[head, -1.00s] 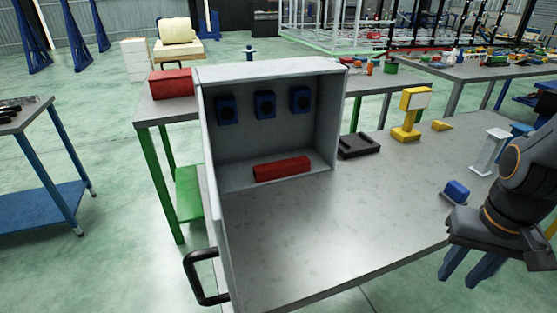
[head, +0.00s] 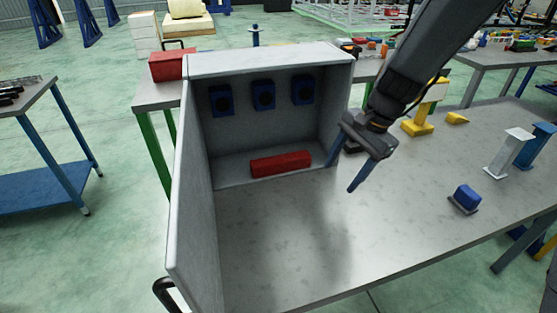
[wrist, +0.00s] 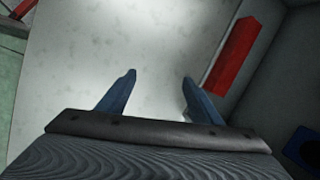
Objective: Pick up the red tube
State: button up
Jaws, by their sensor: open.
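The red tube (head: 281,163) is a red block-like bar lying on the floor of an open grey box (head: 198,215), near its back wall. It also shows in the wrist view (wrist: 234,55), at the upper right, beyond the right finger. My gripper (head: 343,177) is open and empty, with blue fingers pointing down, to the right of the tube near the box's right wall. In the wrist view my gripper (wrist: 158,88) has bare grey surface between its fingertips. It is apart from the tube.
Three dark blue fittings (head: 263,95) are on the box's back wall. A red case (head: 168,66) stands behind the box. A yellow stand (head: 418,128), a blue block (head: 467,197) and a white stand (head: 509,155) are to the right. The table's front middle is clear.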

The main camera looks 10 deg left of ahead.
aim_at(283, 159)
jog(key=w+a+m+y, duration=0.1)
jog(key=w+a+m, duration=0.1)
jog(key=w+a, duration=0.1)
jog(key=w+a+m+y+p, duration=0.1)
jog(key=w+a+m, duration=0.1)
jog(key=a, duration=0.3)
jog(key=w+a+m+y, duration=0.1)
jog(key=w+a+m, duration=0.1)
jog(key=a, duration=0.3)
jog(key=shift+w+f+p, duration=0.1)
jog(key=shift+w+p, duration=0.2)
jog(key=shift+w, duration=0.55)
jog(key=shift+p+x, duration=1.05)
jog(key=shift+x, duration=1.8)
jog(key=shift+c, duration=0.4)
grip_shut()
